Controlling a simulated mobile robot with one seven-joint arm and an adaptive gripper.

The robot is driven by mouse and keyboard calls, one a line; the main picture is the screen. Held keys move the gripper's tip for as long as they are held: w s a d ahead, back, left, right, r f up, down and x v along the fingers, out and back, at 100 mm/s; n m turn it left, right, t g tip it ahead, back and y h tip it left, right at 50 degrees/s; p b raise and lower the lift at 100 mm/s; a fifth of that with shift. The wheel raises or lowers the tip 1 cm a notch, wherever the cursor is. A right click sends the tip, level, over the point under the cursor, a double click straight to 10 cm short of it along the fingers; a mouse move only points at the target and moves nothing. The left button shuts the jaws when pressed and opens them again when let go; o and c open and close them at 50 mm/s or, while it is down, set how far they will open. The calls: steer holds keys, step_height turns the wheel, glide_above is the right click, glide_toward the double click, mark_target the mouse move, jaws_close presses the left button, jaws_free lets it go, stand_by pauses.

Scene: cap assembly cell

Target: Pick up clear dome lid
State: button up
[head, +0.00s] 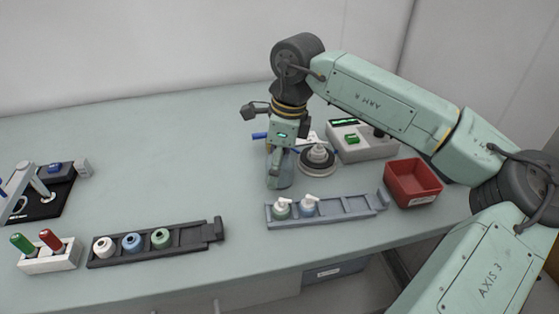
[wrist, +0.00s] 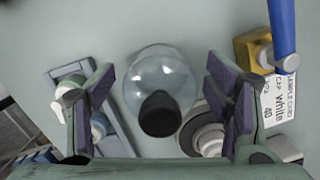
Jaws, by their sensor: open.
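The clear dome lid (wrist: 150,72) is a see-through round shape in the middle of the wrist view, with a dark round piece (wrist: 160,113) at its lower part. My gripper (wrist: 160,75) is open, with one finger to the left and one to the right of the dome, and gaps on both sides. In the head view my gripper (head: 280,175) points down over the table, left of a round grey stand (head: 318,168). The dome cannot be told apart from the fingers there.
A grey tray with two pump-topped bottles (head: 345,207) lies in front of my gripper. A red bin (head: 412,182) and a box with a green display (head: 362,146) stand to the right. A dark tray of caps (head: 190,240) is front left. The table's back left is clear.

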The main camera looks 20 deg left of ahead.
steer(key=c, duration=1.2)
